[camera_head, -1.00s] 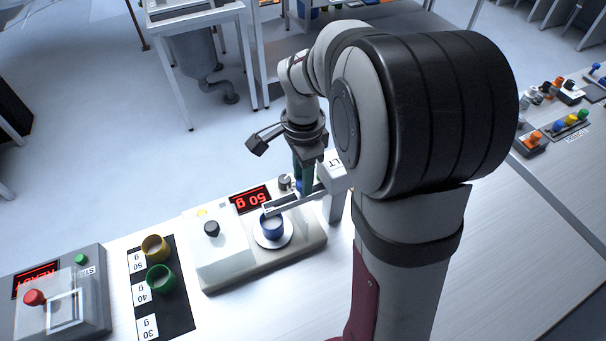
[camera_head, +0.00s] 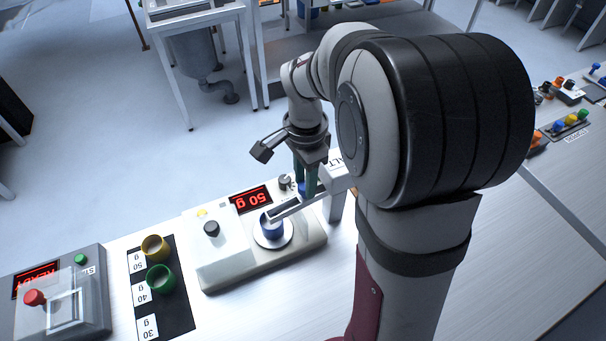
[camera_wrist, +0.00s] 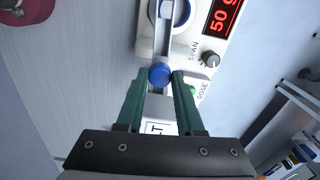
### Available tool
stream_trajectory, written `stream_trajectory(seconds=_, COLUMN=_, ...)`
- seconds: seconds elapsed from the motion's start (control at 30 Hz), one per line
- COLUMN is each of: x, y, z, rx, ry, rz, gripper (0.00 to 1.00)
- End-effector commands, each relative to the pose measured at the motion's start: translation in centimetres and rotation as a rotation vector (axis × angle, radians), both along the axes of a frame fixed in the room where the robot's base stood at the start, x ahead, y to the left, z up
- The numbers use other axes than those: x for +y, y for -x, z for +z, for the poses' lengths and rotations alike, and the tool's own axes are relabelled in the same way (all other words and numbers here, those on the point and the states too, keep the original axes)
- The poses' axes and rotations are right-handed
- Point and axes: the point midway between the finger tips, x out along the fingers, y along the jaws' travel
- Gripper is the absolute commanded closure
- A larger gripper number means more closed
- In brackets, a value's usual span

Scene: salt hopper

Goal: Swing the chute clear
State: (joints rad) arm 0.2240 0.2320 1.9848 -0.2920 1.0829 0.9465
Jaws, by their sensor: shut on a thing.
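The chute (camera_head: 289,207) is a narrow grey trough reaching left from the white salt hopper (camera_head: 338,188). Its free end is above the blue cup (camera_head: 272,230), which sits on the round pan of the scale (camera_head: 262,266). A blue knob (camera_wrist: 160,74) on the chute shows in the wrist view. My gripper (camera_wrist: 161,76) has its green fingers on either side of this knob, shut on it. In the head view, my gripper (camera_head: 306,188) is beside the hopper, and my arm hides part of the hopper. The scale's red display reads 50 g.
A black mat (camera_head: 172,315) on the left holds a yellow cup (camera_head: 154,248) and a green cup (camera_head: 161,279). A grey machine (camera_head: 75,300) with a red knob stands at the far left. A span dial (camera_wrist: 210,59) and green dose button are near my fingers.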

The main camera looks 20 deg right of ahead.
Motion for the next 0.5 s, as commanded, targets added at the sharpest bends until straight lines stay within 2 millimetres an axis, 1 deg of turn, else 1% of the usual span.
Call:
stream_trajectory(seconds=0.27, x=-0.5, y=1.8, z=0.1, rx=-0.003, ry=0.002, rz=0.233, gripper=1.00)
stream_trajectory(seconds=0.5, x=-1.3, y=3.5, z=0.1, rx=-0.002, ry=0.002, rz=0.460, gripper=1.00)
